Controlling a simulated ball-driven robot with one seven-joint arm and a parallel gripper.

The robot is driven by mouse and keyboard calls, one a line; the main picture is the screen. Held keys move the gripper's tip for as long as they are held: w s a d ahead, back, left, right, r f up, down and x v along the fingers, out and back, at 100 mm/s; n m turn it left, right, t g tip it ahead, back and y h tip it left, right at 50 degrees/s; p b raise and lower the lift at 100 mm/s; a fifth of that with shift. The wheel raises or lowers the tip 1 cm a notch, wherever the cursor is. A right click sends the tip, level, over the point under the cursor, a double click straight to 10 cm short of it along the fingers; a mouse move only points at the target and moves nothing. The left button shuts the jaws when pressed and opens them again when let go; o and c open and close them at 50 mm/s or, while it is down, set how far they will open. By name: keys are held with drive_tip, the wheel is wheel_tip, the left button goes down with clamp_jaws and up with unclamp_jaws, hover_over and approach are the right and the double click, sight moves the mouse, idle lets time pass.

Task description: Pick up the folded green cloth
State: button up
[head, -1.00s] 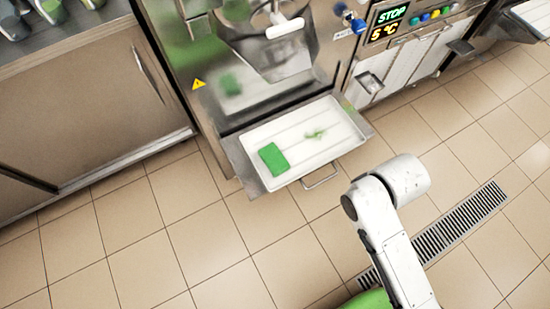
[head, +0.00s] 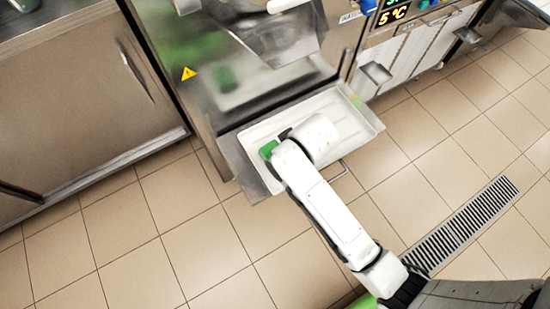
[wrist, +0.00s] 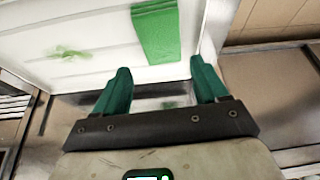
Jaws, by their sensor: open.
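The folded green cloth (head: 268,149) lies flat in the white tray (head: 346,106) at its left end. In the head view my arm covers most of it. In the wrist view the cloth (wrist: 157,32) shows at the top, beyond the fingertips. My gripper (wrist: 155,75) is open, with two green fingers apart and nothing between them. The cloth is ahead of the gap between the fingers, and they do not appear to touch it. The head view does not show my fingers clearly, since my arm hides them.
The tray sits on a metal shelf at the front of the batch freezer (head: 230,50), with a handle (head: 340,171) in front. A green smear (wrist: 68,52) marks the tray floor. A steel cabinet (head: 75,110) stands at the left. The tiled floor in front is open, with a drain grate (head: 462,225).

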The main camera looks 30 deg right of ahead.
drive_tip(key=o, duration=0.5)
drive_tip(key=x, duration=0.4)
drive_tip(key=shift+b, duration=0.35)
drive_tip(key=shift+s+b+x, duration=0.15)
drive_tip(key=shift+b+x, duration=0.15)
drive_tip(key=shift+x, duration=1)
drive_tip(key=shift+s+b+x, duration=0.15)
drive_tip(key=shift+b+x, duration=0.15)
drive_tip(key=shift+x, duration=1)
drive_tip(key=shift+a+f, duration=0.1)
drive_tip(key=shift+c, duration=0.5)
drive_tip(key=c, duration=1)
